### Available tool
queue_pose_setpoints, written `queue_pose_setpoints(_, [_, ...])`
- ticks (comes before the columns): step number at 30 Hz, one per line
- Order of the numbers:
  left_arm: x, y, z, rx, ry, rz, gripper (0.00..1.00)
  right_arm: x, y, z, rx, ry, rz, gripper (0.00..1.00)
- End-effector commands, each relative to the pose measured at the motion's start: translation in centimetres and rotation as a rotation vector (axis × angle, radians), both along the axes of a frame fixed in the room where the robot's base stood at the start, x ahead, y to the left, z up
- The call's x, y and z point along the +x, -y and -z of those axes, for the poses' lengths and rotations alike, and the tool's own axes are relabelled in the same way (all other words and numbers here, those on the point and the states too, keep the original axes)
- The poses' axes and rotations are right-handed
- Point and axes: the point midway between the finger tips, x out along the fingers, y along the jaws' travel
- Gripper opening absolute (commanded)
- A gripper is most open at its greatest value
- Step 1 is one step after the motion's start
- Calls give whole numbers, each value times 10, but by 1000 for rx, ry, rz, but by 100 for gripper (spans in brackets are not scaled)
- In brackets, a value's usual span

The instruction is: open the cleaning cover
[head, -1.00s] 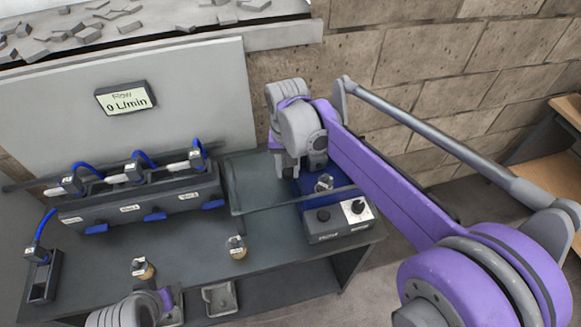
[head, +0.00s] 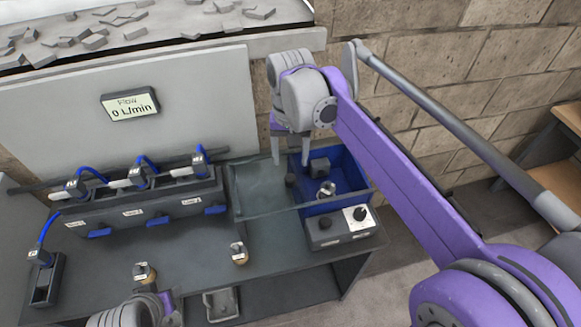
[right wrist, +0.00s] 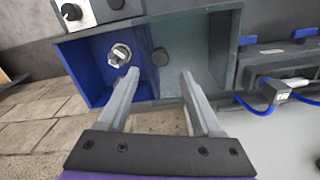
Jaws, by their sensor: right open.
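The cleaning station has an open blue compartment (head: 345,165) with a metal fitting (head: 327,188) inside. In the right wrist view the blue compartment (right wrist: 88,62) is on the left. A translucent grey-green cover panel (head: 258,185) lies over the left part; the panel (right wrist: 208,55) also shows in the right wrist view. A dark round knob (right wrist: 160,57) is at its edge beside the blue compartment. My right gripper (head: 291,158) is open and empty above the station. In the right wrist view the knob shows between its fingertips (right wrist: 160,72), apart from both.
A control box (head: 340,227) with knobs stands in front of the blue compartment. A connector rack (head: 145,205) with blue hoses stands to the left. Two small fittings (head: 239,253) (head: 144,272) stand on the bench. A brick wall (head: 440,75) rises behind.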

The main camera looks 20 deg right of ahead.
Motion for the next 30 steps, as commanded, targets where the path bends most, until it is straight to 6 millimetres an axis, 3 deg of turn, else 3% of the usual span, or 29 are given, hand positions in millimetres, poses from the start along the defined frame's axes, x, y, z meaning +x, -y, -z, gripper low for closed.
queue_pose_setpoints(3, [1, 0, -2, 0, 2, 0, 50, 0, 0, -19, 0, 0, 0, 66])
queue_pose_setpoints(9, [1, 0, -3, 0, 2, 0, 50, 0, 0, -32, 0, 0, 0, 66])
queue_pose_setpoints(25, [1, 0, -3, 0, 2, 0, 50, -2, 0, -31, 0, 4, -3, 66])
queue_pose_setpoints(30, [1, 0, -3, 0, 2, 0, 50, -24, 1, -16, -1, 68, -52, 66])
